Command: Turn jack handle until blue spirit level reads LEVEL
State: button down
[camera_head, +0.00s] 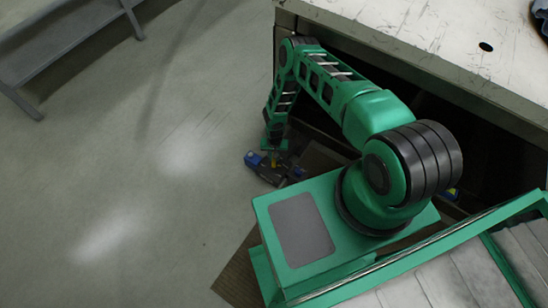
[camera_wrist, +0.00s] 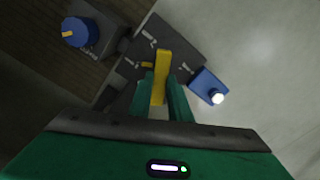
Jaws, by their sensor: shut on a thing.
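My gripper (camera_wrist: 164,82) points down at a dark plate (camera_wrist: 188,40) near the floor and is shut on a yellow handle (camera_wrist: 162,62). The handle stands up between the fingers and looks like the jack handle. A blue box with a bright white round spot (camera_wrist: 206,84) sits at the plate's right edge in the wrist view. It may be the spirit level, but I cannot read any level mark on it. In the head view my gripper (camera_head: 273,151) is low beside the bench, and the blue parts there are small.
A round blue knob with a yellow bar (camera_wrist: 80,32) is at the upper left in the wrist view. A bench with a scratched pale top (camera_head: 420,40) rises beside my arm. A grey shelf (camera_head: 60,45) stands at the far left. The floor (camera_head: 130,150) between is clear.

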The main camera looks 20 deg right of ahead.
jog(key=shift+w, duration=0.1)
jog(key=c, duration=1.6)
grip_release()
jog(key=shift+c, duration=0.2)
jog(key=shift+r, duration=0.1)
notch_tip(320, 180, up, 4)
jog(key=shift+w+d+r, duration=0.1)
jog(key=shift+w+d, duration=0.05)
jog(key=s+a+r, duration=0.6)
jog(key=a, duration=0.4)
jog(key=shift+s+r, duration=0.15)
jog(key=shift+r, duration=0.2)
jog(key=shift+a, duration=0.1)
